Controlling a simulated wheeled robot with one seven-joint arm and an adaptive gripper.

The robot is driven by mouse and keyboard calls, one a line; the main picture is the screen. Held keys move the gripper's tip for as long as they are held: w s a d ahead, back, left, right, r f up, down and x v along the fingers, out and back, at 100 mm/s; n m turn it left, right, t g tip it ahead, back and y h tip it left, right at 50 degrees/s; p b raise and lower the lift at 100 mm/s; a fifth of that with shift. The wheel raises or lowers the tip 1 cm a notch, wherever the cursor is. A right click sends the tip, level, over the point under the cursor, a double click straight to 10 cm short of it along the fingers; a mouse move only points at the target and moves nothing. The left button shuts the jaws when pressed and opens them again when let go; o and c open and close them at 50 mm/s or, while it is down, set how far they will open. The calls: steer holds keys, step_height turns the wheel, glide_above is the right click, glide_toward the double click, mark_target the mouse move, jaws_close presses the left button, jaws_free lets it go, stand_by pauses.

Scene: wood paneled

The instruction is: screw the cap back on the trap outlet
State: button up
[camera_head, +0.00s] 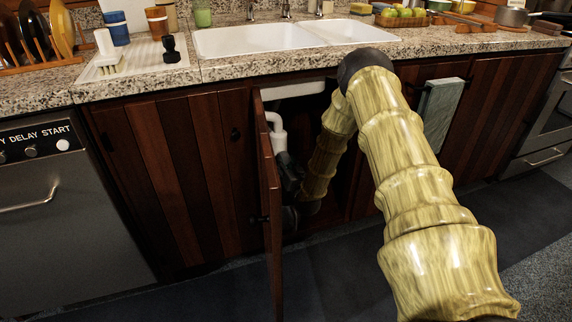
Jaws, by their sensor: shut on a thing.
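The white trap pipe (277,132) shows inside the open cabinet under the sink, bending over and running down behind the door's edge. My gripper (284,164) is the dark shape just below the pipe's visible lower end, at the end of my yellow-green arm. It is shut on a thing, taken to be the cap. The cap itself cannot be made out. The trap outlet is hidden by the gripper and the cabinet door. I cannot tell whether the cap touches the outlet.
The open cabinet door (270,205) stands out close to the left of my gripper. A granite counter (225,68) with a white double sink (262,39) lies above. A green towel (440,108) hangs on the right. The floor in front is clear.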

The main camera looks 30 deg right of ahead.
steer(key=m+b, duration=0.1)
steer(key=m, duration=0.3)
steer(key=shift+f+m, duration=0.1)
steer(key=shift+m, duration=0.3)
steer(key=o, duration=1.3)
steer(key=v, duration=1.2)
